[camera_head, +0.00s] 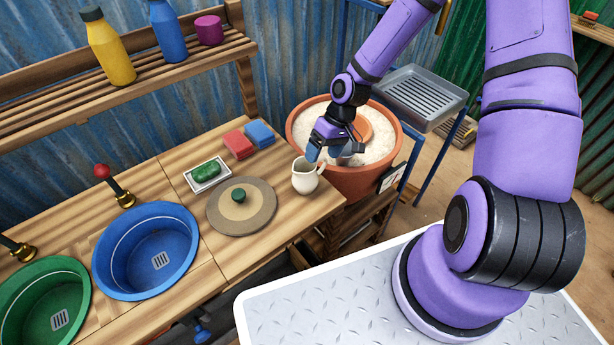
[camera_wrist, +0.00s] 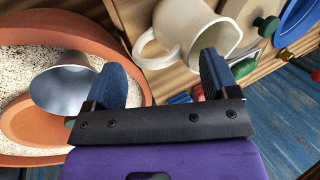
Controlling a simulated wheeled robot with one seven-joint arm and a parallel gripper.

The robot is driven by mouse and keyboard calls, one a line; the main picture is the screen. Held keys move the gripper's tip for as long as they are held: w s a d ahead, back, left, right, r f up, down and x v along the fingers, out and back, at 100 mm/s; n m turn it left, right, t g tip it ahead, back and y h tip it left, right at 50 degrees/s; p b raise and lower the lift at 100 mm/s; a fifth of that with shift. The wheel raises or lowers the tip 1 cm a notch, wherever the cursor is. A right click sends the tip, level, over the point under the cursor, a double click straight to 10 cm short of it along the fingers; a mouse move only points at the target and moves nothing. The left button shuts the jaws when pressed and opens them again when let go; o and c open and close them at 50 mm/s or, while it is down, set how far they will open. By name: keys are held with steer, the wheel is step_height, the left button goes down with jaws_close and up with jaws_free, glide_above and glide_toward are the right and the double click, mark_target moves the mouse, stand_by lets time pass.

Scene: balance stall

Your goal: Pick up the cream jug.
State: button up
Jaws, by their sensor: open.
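The cream jug (camera_head: 305,177) stands upright at the right end of the wooden counter, its handle on the side towards my gripper. In the wrist view the jug (camera_wrist: 196,28) is at the top, with its mouth to the right and its handle on the left. My gripper (camera_head: 329,150) is open and empty, just above and to the right of the jug, near the pot's rim. In the wrist view the gap between my fingertips (camera_wrist: 160,76) faces the handle. I see no contact; the exact distance is hard to tell.
A terracotta pot (camera_head: 296,125) of pale grains, with a metal scoop (camera_wrist: 64,88) inside, stands right of the counter.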

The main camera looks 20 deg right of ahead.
steer(key=shift+x, duration=2.75)
steer(key=shift+c, duration=0.4)
steer(key=c, duration=0.9)
steer(key=shift+r, duration=0.2)
